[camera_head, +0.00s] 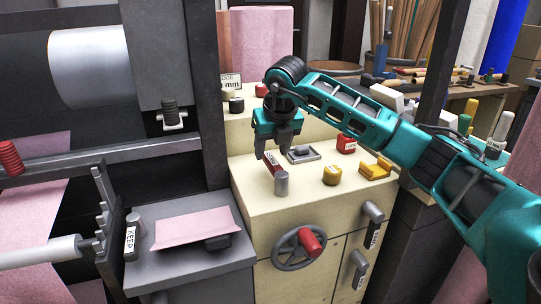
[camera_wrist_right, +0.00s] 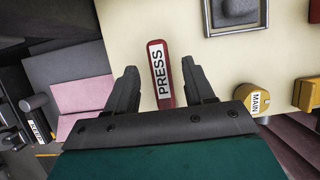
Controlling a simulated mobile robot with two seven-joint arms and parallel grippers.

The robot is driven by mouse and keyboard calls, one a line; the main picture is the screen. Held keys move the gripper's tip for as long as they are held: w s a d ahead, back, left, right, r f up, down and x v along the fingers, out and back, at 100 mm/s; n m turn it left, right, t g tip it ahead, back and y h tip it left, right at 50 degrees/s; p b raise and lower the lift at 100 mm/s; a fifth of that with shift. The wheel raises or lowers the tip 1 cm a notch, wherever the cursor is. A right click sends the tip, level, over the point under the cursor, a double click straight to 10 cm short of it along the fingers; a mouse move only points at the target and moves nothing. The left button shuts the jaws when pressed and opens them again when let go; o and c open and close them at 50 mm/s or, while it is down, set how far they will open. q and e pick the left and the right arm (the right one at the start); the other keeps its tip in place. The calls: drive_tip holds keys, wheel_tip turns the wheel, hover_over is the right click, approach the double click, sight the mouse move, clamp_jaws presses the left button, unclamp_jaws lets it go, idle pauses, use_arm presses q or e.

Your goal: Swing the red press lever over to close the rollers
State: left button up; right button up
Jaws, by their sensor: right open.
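The red press lever (camera_wrist_right: 157,101), with a white PRESS label, shows in the right wrist view between the two dark fingers of my right gripper (camera_wrist_right: 159,68). A gap shows on each side of the lever, and the gripper is open. In the head view, the lever (camera_head: 272,163) stands on the cream cabinet top, just below my right gripper (camera_head: 272,150), which partly covers it. My left gripper is not in view. Whether the rollers are open or closed cannot be told.
Near the lever on the cream cabinet (camera_head: 270,212) are a grey cylinder (camera_head: 281,184), a yellow MAIN knob (camera_head: 332,175) and a yellow block (camera_head: 376,170). A red-knobbed handwheel (camera_head: 298,248) is on the front. A pink felt piece (camera_head: 197,228) lies on the grey table at left.

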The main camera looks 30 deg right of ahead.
drive_tip(key=shift+x, duration=1.05)
clamp_jaws()
